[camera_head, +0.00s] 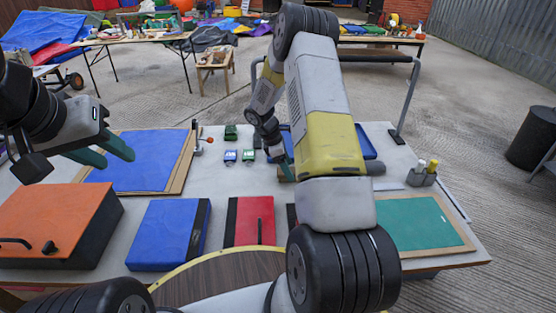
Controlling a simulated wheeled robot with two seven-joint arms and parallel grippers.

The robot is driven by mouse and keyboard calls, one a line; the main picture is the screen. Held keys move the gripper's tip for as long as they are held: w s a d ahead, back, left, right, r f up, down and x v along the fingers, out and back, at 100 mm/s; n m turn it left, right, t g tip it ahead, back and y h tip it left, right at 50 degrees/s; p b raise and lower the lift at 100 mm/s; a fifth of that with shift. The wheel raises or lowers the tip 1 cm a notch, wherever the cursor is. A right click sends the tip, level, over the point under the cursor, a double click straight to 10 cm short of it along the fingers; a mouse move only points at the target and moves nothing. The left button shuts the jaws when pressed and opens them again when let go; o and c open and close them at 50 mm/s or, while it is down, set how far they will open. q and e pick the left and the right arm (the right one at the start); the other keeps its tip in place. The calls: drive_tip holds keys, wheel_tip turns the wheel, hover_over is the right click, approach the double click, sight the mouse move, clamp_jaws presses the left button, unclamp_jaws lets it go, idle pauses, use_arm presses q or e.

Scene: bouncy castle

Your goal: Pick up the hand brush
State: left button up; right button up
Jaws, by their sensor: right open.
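My right arm reaches across the middle of the table, and its gripper (284,163) with teal fingertips points down near the table's far side. It is open, and my own forearm hides much of the area beside it. A small tan and greenish piece (286,173) shows just under the fingertips; I cannot tell whether it is part of the hand brush. No hand brush can be made out clearly. A dark grey rounded piece (376,168) sticks out right of my forearm, its other end hidden. My left gripper (104,153) is open and empty above the blue mat at the left.
The table holds an orange-topped box (50,215), a blue mat (150,165), a blue case (168,232), a red case (250,220), a green mat (415,222) and a small grey holder (421,178). Small green and blue items (231,155) stand left of my right gripper.

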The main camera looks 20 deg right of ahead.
drive_tip(key=shift+x, duration=1.25)
drive_tip(key=shift+f, duration=0.25)
clamp_jaws()
drive_tip(key=shift+r, duration=0.1)
wheel_tip(320, 180, up, 10)
drive_tip(key=shift+r, duration=0.2)
